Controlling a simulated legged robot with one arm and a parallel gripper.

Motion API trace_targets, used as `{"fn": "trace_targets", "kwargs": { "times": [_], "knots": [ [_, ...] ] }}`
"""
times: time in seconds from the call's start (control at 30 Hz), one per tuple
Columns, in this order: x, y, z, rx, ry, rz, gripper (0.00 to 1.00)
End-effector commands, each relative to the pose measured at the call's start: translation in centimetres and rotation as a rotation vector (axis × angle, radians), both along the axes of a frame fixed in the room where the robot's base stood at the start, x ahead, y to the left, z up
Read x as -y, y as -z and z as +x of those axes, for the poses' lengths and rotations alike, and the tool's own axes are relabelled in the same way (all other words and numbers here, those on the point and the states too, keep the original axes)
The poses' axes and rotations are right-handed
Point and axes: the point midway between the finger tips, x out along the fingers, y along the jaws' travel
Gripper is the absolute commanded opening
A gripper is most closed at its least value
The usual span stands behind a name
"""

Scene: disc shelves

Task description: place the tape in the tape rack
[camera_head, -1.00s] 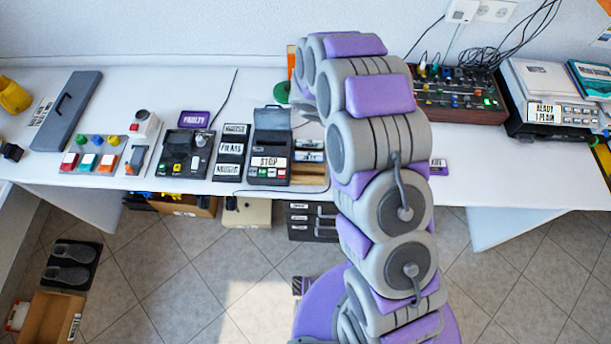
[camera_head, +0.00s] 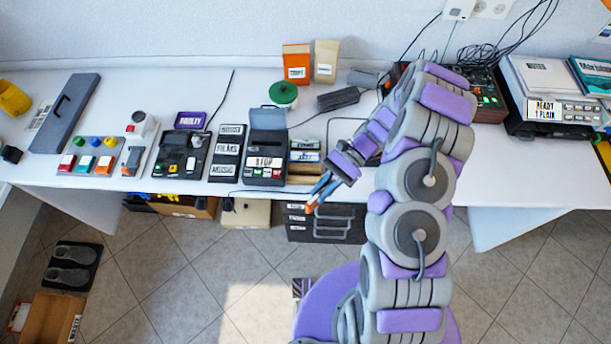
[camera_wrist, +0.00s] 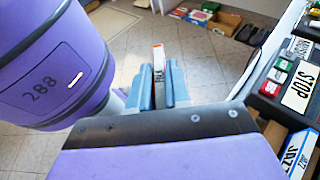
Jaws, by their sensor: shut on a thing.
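My gripper (camera_head: 318,190) hangs just in front of the table's front edge, fingers pointing down and toward the left. It is shut on a tape (camera_head: 310,206), of which a small orange part shows. In the wrist view the tape (camera_wrist: 158,60) stands on edge between the blue fingers (camera_wrist: 160,85), with an orange edge and a white label too small to read. The wooden tape rack (camera_head: 304,170) is on the table, above the gripper in the head view. It holds labelled tapes (camera_head: 305,157); one reads JAZZ (camera_wrist: 297,153) in the wrist view.
The STOP player (camera_head: 266,160) with its raised lid stands directly left of the rack. A labelled black stand (camera_head: 227,153) is further left. A black adapter (camera_head: 338,98), green round container (camera_head: 283,95) and two boxes (camera_head: 297,64) stand behind. Dark drawers (camera_head: 325,222) are under the table.

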Motion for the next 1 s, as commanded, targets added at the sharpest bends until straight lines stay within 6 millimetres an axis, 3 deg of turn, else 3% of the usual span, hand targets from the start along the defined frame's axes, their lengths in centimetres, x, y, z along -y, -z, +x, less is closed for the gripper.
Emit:
{"fn": "trace_targets", "kwargs": {
  "times": [0.03,0.17,0.3,0.4,0.57,0.8,1.0],
  "knots": [
    [-1.5,-0.4,1.1,-0.008,0.138,0.005,0.0],
    [-4.1,-1.0,5.5,-0.011,0.455,0.005,0.0],
    [-4.6,-1.1,9.7,-0.007,0.685,0.004,0.0],
    [-4.4,-1.2,11.4,-0.009,0.774,0.01,0.0],
    [-4.0,-0.2,12.4,-0.009,0.821,0.01,0.0],
    [-4.1,4.1,12.3,-0.009,0.817,0.009,0.0],
    [-4.3,5.8,12.3,-0.004,0.816,0.011,0.0]
  ]
}}
